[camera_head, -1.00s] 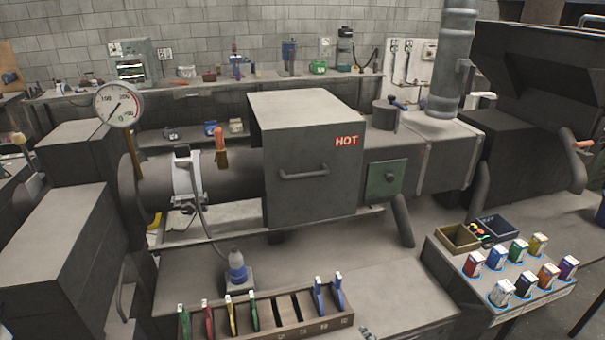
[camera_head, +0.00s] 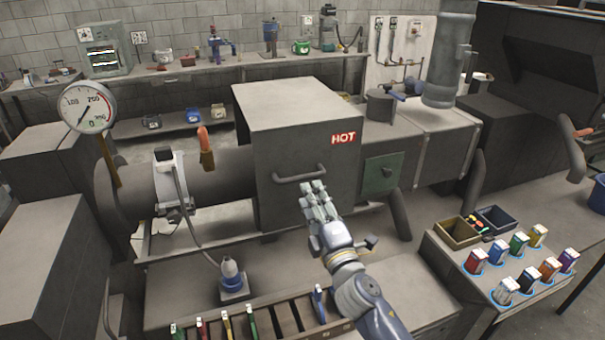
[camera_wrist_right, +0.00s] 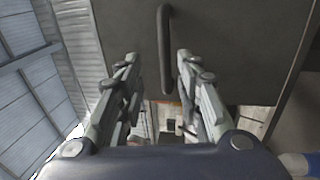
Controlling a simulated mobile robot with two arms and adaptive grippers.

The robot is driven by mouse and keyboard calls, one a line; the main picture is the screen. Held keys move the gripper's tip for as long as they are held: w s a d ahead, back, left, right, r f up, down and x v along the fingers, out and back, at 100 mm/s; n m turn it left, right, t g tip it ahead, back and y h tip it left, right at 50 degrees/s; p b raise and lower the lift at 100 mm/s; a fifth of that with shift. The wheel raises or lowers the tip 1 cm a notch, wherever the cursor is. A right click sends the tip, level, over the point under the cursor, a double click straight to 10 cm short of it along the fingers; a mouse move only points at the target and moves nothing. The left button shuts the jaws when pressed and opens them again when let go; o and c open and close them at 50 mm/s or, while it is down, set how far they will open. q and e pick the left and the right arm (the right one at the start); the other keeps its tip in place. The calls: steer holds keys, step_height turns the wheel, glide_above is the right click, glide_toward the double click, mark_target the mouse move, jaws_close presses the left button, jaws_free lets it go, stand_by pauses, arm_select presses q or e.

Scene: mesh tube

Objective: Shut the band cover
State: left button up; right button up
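The band cover appears to be the large grey box with a HOT label (camera_head: 296,165), around the barrel (camera_head: 222,175). Its bar handle (camera_head: 300,174) is on the front face; the handle also shows in the right wrist view (camera_wrist_right: 165,50). My right gripper (camera_head: 314,188) is just below and in front of the handle. In the right wrist view its fingers (camera_wrist_right: 157,58) are apart, with the handle lined up between them. I cannot tell whether they touch it. My left gripper is not in view.
A white clamp with a cable (camera_head: 172,180) and an orange-handled tool (camera_head: 206,150) are left of the cover. A dial gauge (camera_head: 87,107) stands further left. A tool rack (camera_head: 288,318) is in front. A small table with colored packs (camera_head: 500,265) is at the right.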

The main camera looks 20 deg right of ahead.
mark_target(302, 176)
steer(key=w, duration=0.3)
steer(key=w+p, duration=0.1)
steer(key=w, duration=0.1)
steer(key=shift+w+a+r, duration=0.15)
steer(key=shift+w+r, duration=0.05)
steer(key=shift+w, duration=0.2)
steer(key=shift+w+r, duration=0.25)
steer(key=shift+w, duration=0.7)
steer(key=shift+w+f, duration=0.1)
steer(key=shift+w, duration=0.1)
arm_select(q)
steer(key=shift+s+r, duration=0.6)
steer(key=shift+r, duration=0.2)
arm_select(e)
steer(key=shift+s, duration=0.1)
jaws_close()
